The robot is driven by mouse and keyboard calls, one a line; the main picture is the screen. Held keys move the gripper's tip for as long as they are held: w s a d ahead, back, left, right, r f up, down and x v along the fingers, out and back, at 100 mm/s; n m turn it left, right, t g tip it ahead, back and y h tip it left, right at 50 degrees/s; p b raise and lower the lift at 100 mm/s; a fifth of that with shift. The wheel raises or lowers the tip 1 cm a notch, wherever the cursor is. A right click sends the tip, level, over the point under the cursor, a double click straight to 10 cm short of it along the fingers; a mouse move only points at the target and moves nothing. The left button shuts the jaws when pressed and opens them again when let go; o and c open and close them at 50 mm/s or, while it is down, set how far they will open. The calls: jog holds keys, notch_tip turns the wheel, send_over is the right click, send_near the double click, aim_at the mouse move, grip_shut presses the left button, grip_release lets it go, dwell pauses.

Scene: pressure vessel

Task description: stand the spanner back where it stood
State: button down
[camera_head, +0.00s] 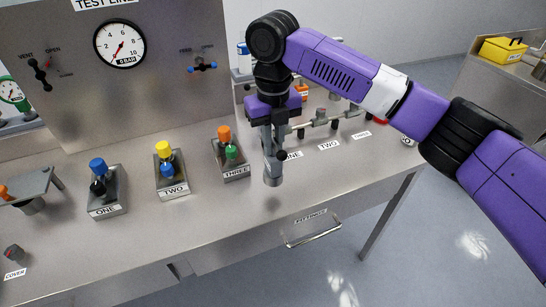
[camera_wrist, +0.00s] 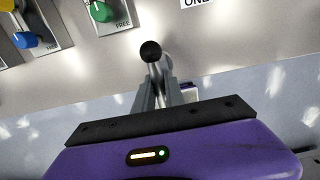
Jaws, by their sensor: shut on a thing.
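My gripper (camera_head: 273,139) is shut on a grey spanner (camera_head: 272,176), held hanging over the front part of the steel bench (camera_head: 225,205). The spanner has a round, socket-like lower end and a black ball at its side. It looks roughly upright, with its lower end apparently above the bench top. In the wrist view my gripper (camera_wrist: 161,88) holds the spanner, whose black ball (camera_wrist: 150,51) shows beyond the fingertips. The fingers hide part of its shaft. I cannot pick out the spanner's standing place.
Blocks ONE (camera_head: 107,205), TWO (camera_head: 173,188) and THREE (camera_head: 236,171) with coloured knobs stand left of my gripper. A pipe manifold (camera_head: 328,124) stands behind it on the right. A small raised plate (camera_head: 30,184) is at far left. Bench top around the spanner is clear.

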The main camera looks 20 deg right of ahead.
aim_at(273, 154)
jog(key=shift+f+p, duration=0.35)
jog(key=shift+f, duration=2.4)
jog(key=c, duration=1.4)
grip_release()
notch_tip(273, 154, up, 12)
jog(key=shift+r+b, duration=0.15)
jog(key=shift+b, duration=1)
